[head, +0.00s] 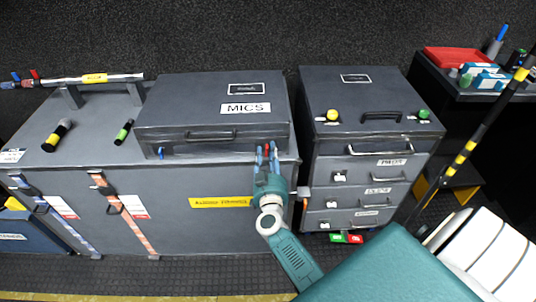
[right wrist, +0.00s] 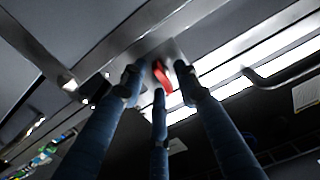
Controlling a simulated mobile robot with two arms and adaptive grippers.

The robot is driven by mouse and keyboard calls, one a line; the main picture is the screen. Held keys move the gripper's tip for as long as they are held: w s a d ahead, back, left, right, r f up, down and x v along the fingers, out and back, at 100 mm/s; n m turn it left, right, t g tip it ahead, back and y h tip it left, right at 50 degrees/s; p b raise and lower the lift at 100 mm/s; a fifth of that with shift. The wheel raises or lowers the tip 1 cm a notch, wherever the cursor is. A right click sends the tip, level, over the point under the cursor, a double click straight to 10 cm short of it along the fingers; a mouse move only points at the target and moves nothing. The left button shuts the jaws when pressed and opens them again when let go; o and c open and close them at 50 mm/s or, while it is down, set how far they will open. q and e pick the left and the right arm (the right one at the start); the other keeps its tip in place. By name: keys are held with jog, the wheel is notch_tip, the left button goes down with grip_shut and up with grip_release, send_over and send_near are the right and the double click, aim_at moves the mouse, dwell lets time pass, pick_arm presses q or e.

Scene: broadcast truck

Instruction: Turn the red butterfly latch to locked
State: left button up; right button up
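The red butterfly latch (right wrist: 162,76) shows in the right wrist view as a small red wing on a metal plate. In the head view, a bit of red (head: 267,147) shows at the front right of the grey MICS case (head: 215,108), mostly hidden by my fingers. My right gripper (head: 267,156) is at the latch. In the right wrist view its three blue fingers (right wrist: 159,82) stand apart around the latch; I cannot tell whether any touches it. My left gripper is not in view.
A blue latch (head: 161,152) sits at the case's front left. The case lies on a large grey trunk (head: 190,225) with microphones on top. A drawer cabinet (head: 365,140) stands close on the right. A striped pole (head: 465,150) leans farther right.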

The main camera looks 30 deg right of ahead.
grip_shut()
